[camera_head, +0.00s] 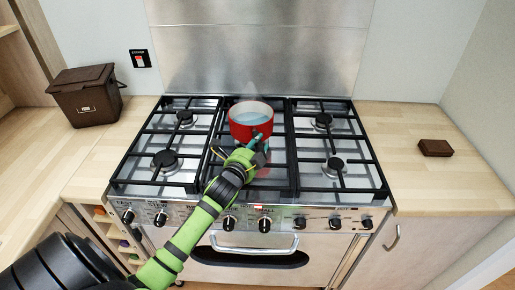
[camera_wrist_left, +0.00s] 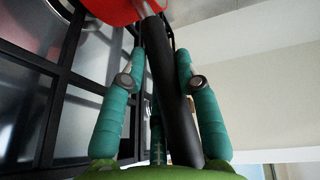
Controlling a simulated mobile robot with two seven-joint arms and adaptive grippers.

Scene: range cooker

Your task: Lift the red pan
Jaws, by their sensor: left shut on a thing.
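The red pan (camera_head: 251,122) is at the centre of the range cooker, over the middle of the black grates, with a pale blue-grey inside. Whether its base touches the grate is hard to tell. My left gripper (camera_head: 256,150) reaches it from the front and is shut on the pan's handle. In the head view the handle is mostly hidden by my gripper. My right gripper is not in view.
The range cooker (camera_head: 180,205) has black grates and several burners, with knobs along its front. A brown lidded bin (camera_head: 88,100) stands on the left counter. A small brown box (camera_head: 435,148) lies on the right counter, otherwise clear. A steel backsplash (camera_head: 255,60) rises behind.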

